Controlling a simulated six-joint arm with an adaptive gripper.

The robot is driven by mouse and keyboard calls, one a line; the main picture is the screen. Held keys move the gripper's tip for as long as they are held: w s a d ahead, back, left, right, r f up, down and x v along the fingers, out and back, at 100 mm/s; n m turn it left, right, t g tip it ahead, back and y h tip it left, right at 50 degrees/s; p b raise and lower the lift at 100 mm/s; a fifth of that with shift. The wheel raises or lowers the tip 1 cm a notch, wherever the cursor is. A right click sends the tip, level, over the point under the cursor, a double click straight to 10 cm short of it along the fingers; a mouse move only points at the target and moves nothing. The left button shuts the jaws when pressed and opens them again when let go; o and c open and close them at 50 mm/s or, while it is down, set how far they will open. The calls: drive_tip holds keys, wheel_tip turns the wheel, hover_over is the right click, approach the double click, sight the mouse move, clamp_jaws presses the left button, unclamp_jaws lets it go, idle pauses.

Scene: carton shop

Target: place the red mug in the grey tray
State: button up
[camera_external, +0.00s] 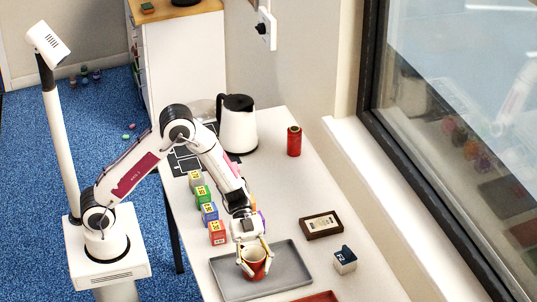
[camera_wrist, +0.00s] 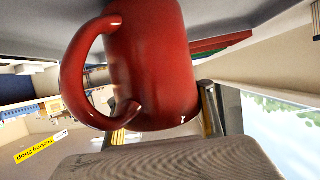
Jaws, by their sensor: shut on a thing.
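The red mug (camera_external: 258,271) is at the grey tray (camera_external: 288,262) in the external view, within the tray's outline. My gripper (camera_external: 253,263) points down and is shut on the mug, with its fingers at the mug's sides. The mug looks upright, with its opening up. In the wrist view the red mug (camera_wrist: 150,65) fills the upper middle, with its handle to the left. I cannot tell whether its base touches the tray floor.
A red tray (camera_external: 318,297) is at the bottom edge. A white kettle (camera_external: 237,128) and red can (camera_external: 294,141) stand farther back.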

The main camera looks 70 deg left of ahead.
drive_tip(key=shift+f, duration=0.25)
drive_tip(key=o, duration=1.7)
drive_tip(key=shift+f, duration=0.1)
drive_tip(key=shift+r, duration=0.2)
drive_tip(key=shift+v, duration=6)
drive_tip(key=shift+s, duration=0.1)
